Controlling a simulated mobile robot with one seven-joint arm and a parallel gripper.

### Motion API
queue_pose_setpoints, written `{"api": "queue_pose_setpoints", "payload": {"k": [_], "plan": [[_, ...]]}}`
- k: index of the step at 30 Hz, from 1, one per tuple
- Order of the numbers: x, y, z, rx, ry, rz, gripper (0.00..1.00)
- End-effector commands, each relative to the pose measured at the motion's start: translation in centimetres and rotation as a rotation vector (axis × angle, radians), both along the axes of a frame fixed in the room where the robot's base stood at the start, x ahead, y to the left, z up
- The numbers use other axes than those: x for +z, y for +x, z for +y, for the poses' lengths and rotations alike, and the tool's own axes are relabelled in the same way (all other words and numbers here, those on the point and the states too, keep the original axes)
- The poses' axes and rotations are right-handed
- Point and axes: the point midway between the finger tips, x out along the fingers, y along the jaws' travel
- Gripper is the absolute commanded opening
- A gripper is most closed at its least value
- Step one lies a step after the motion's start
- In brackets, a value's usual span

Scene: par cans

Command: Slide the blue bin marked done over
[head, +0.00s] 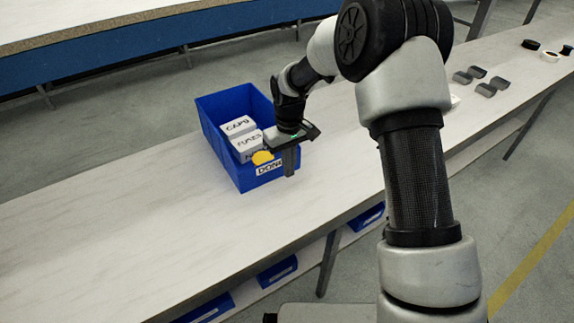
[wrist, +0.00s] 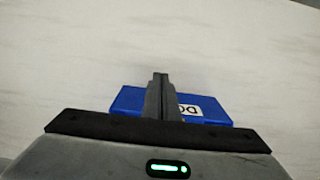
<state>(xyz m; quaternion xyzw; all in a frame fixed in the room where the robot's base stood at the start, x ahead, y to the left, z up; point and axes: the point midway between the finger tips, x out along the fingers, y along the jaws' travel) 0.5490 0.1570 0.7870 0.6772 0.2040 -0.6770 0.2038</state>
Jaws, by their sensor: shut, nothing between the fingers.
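The blue bin marked "DONE" (head: 222,108) stands on the long white bench in the head view. It holds white boxes, one labelled "CAPS" (head: 238,127) and one labelled "FUSES" (head: 247,142), and a yellow item (head: 262,157) near its front wall. My gripper (head: 289,172) points down at the bin's right front side, its fingers close to the wall beside the label. In the wrist view my gripper (wrist: 160,78) is shut and empty, with the blue bin's labelled wall (wrist: 130,100) partly hidden behind the fingers. Whether the fingers touch the wall I cannot tell.
The white bench (head: 90,230) is clear to the left of the bin. Several grey curved pieces (head: 476,72) and a black roll (head: 531,44) lie far right on it. Blue bins (head: 277,270) sit below the bench. Another bench (head: 130,50) stands behind.

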Motion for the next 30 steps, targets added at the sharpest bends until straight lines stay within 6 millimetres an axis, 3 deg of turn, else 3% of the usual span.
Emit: {"api": "queue_pose_setpoints", "payload": {"k": [6, 12, 24, 26, 30], "plan": [[5.2, 0.0, -0.1, 0.001, 0.001, -0.004, 0.00], [8.6, 0.0, -0.1, -0.001, 0.000, -0.002, 0.00], [11.0, -0.3, -0.5, -0.009, -0.002, -0.012, 0.00], [12.5, -0.7, -1.2, -0.023, -0.004, -0.030, 0.00], [18.1, -3.3, -4.0, -0.091, -0.011, -0.103, 0.00]]}}
